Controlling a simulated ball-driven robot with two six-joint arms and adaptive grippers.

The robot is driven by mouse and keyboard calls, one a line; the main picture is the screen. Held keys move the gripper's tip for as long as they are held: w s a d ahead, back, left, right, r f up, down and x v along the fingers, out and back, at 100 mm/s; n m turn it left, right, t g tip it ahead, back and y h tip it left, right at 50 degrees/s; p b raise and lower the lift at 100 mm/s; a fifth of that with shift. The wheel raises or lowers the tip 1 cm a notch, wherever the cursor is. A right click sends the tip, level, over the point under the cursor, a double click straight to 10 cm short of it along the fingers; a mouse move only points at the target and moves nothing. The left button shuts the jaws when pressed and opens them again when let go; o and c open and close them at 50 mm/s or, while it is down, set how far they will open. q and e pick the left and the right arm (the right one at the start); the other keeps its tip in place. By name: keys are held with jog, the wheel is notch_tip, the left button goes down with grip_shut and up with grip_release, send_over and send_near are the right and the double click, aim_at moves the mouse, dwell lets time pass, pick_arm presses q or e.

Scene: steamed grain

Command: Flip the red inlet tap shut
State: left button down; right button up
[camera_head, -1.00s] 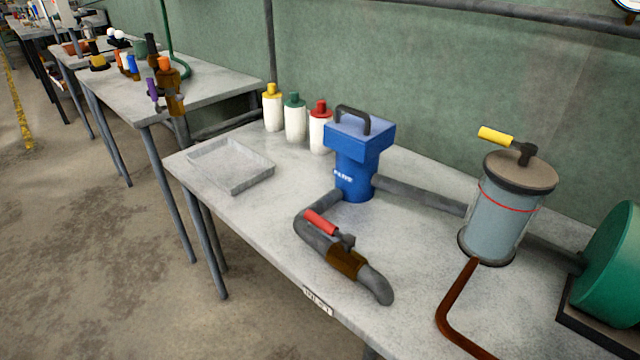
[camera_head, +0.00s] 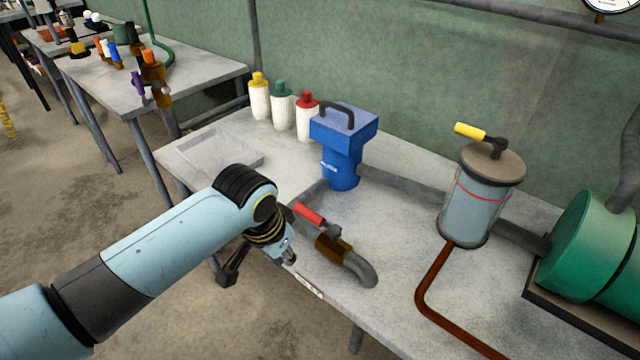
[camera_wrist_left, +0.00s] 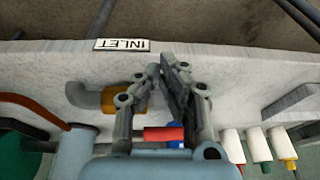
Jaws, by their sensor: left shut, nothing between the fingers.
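The red inlet tap handle (camera_head: 309,214) lies along the grey pipe on the bench, to the left of the brass valve body (camera_head: 332,249). The INLET label (camera_head: 308,286) is on the bench's front edge. My left gripper (camera_head: 289,257) is beside the tap on its front-left side, and its arm hides part of the pipe. In the left wrist view the gripper's fingertips (camera_wrist_left: 163,75) are together and empty. There the red handle (camera_wrist_left: 164,134) shows between the finger linkages, and the brass body (camera_wrist_left: 123,97) is to the left. I cannot tell whether the fingers touch the handle. My right gripper is not in view.
A blue pump-like unit (camera_head: 342,147) stands behind the tap. A grey canister with a yellow lever (camera_head: 470,130) and a brown pipe (camera_head: 432,281) are to the right. Three capped bottles (camera_head: 283,105) and a shallow tray (camera_head: 257,156) are at the back left.

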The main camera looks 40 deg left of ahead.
aim_at(316, 222)
pick_arm(q)
jog(key=w+r+p, duration=0.1)
jog(key=w+r, duration=1.1)
jog(key=r, duration=0.3)
jog(key=shift+w+a+r+t+h, duration=0.25)
jog(key=shift+w+a+t+h, duration=0.05)
jog(key=shift+w+t+h, duration=0.1)
jog(key=shift+f, duration=0.1)
notch_tip(316, 222, down, 10)
jog(key=shift+s, duration=0.25)
